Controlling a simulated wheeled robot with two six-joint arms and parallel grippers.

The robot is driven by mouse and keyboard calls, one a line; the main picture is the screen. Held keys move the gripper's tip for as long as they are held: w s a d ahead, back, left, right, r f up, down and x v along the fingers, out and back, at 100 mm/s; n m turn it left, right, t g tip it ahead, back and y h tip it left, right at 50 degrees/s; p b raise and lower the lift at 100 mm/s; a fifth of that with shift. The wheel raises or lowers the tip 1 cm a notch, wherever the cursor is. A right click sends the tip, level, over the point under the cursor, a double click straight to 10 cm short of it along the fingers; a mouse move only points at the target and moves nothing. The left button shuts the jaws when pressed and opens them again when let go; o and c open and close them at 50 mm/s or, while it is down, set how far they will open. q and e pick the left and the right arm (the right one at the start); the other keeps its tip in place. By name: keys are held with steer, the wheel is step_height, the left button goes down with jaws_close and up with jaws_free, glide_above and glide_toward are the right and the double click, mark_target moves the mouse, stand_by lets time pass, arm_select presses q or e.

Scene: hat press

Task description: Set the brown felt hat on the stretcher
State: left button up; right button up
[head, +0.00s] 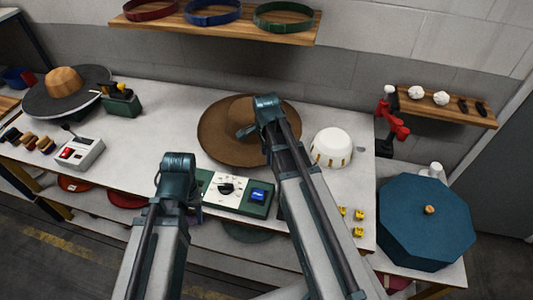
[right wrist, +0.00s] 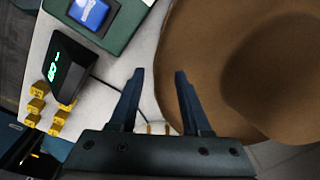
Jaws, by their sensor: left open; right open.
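The brown felt hat (head: 215,135) lies brim down on the white table, crown up, with my right arm covering part of it. A white dome with yellow marks (head: 332,147), apparently the stretcher, stands just right of the hat and is bare on top. My right gripper (head: 246,130) is over the hat's crown in the head view. In the right wrist view its two fingers (right wrist: 158,74) are apart and empty, with the hat (right wrist: 205,60) to their right; contact cannot be told. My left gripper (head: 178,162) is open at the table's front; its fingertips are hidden.
A green control box (head: 238,194) with dial and blue switch sits at the front edge. Yellow blocks (head: 358,222) lie at front right. A blue octagonal box (head: 425,220) stands right.

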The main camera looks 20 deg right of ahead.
arm_select(q)
step_height(320, 180, up, 10)
steer(key=p, duration=0.9)
steer(key=shift+r, duration=0.25)
arm_select(e)
step_height(320, 180, up, 10)
steer(key=shift+s+a+r, duration=0.15)
steer(key=shift+s+r, duration=0.1)
steer(key=shift+s, duration=0.05)
arm_select(q)
step_height(320, 180, down, 9)
steer(key=b, duration=0.8)
steer(key=shift+b, duration=0.35)
arm_select(e)
steer(key=s+a+f+n, duration=0.4)
steer(key=s+a+n, duration=0.3)
steer(key=n, duration=0.4)
steer(key=s+a+f+n+g, duration=0.1)
steer(key=s+a+f+n, duration=0.4)
steer(key=s+a+n, duration=0.2)
steer(key=a+n, duration=0.2)
steer(key=n, duration=0.2)
steer(key=shift+s+h, duration=0.3)
steer(key=shift+h, duration=0.1)
arm_select(q)
steer(key=shift+f, duration=0.1)
